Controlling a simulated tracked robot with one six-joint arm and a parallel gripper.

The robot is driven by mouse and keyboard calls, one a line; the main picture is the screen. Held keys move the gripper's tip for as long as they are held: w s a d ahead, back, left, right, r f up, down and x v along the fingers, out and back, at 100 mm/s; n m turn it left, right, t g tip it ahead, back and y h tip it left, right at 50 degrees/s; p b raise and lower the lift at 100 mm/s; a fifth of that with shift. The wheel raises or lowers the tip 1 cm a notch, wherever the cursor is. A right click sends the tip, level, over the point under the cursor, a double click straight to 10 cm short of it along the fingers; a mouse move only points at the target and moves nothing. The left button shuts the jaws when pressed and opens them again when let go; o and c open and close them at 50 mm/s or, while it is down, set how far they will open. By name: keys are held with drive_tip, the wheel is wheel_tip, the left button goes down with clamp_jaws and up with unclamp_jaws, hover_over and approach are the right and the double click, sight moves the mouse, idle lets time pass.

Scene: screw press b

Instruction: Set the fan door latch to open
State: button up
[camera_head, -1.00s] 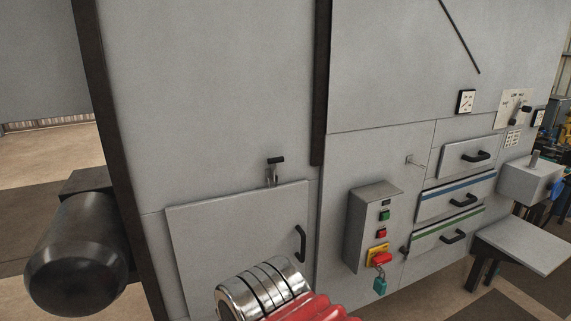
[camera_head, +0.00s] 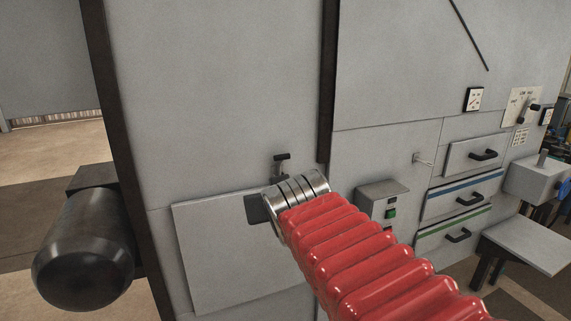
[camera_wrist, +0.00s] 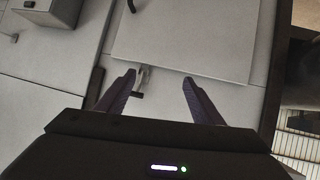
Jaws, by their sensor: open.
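The fan door latch (camera_head: 281,163), a small metal stem with a black T-shaped handle, sits just above the top edge of the fan door (camera_head: 215,250), a flat grey panel. The latch also shows in the wrist view (camera_wrist: 141,82), where the scene appears upside down. There it lies between my gripper's (camera_wrist: 159,78) two open fingers, closer to the left one. The fingers look empty, and whether they reach the latch's depth is unclear.
A grey control box (camera_head: 378,196) with a green button stands right of the door, partly behind my arm. Drawers (camera_head: 462,195) with black handles are further right. A dark cylinder (camera_head: 88,250) juts out at the left. The panel above the latch is clear.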

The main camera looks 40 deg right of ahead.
drive_tip(key=w+d+r+m+t+h, duration=0.1)
drive_tip(key=w+d+r+t+h, duration=0.1)
drive_tip(key=d+r, duration=0.6)
drive_tip(key=w+d+r+t+h, duration=0.1)
drive_tip(key=d+r+t+h, duration=0.15)
drive_tip(key=d+r, duration=0.55)
drive_tip(key=s+a+f+n+t+y, duration=0.1)
drive_tip(key=s+a+f+n+y, duration=0.1)
drive_tip(key=f, duration=0.5)
drive_tip(key=s+a+f+n+t+y, duration=0.1)
drive_tip(key=s+a+f+n+y, duration=0.2)
drive_tip(key=f+y, duration=0.4)
drive_tip(key=shift+s+a+f, duration=0.3)
drive_tip(key=shift+a, duration=0.25)
drive_tip(key=shift+t, duration=0.25)
